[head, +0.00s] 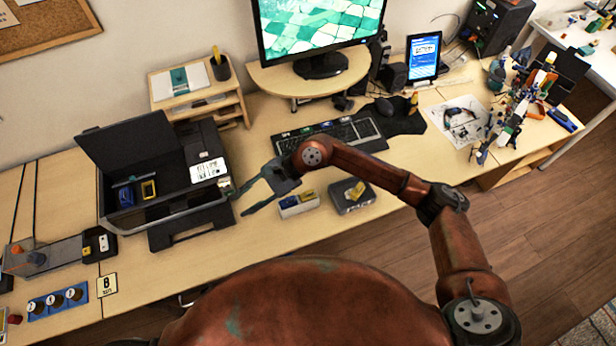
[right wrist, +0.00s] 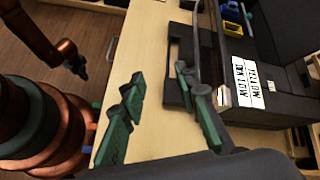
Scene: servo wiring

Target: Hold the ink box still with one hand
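A small pale box (head: 298,204) with blue and yellow pieces in it stands on the desk in the head view, just right of my right gripper. It may be the ink box; a dark grey box (head: 352,195) with a yellow piece on top is to its right. My right gripper (head: 238,200) is open, with nothing seen between its fingers, close to the printer's front right corner. Its spread fingers (right wrist: 160,82) also show over bare desk in the right wrist view. My left gripper (right wrist: 77,66) is small and dark at upper left there; its opening is unclear.
The open printer (head: 165,180) holds blue and yellow cartridges. A keyboard (head: 335,135) and the monitor stand (head: 310,78) are behind the boxes. A blue tray with round pots (head: 57,300) is at lower left. Some bare desk lies between printer and pale box.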

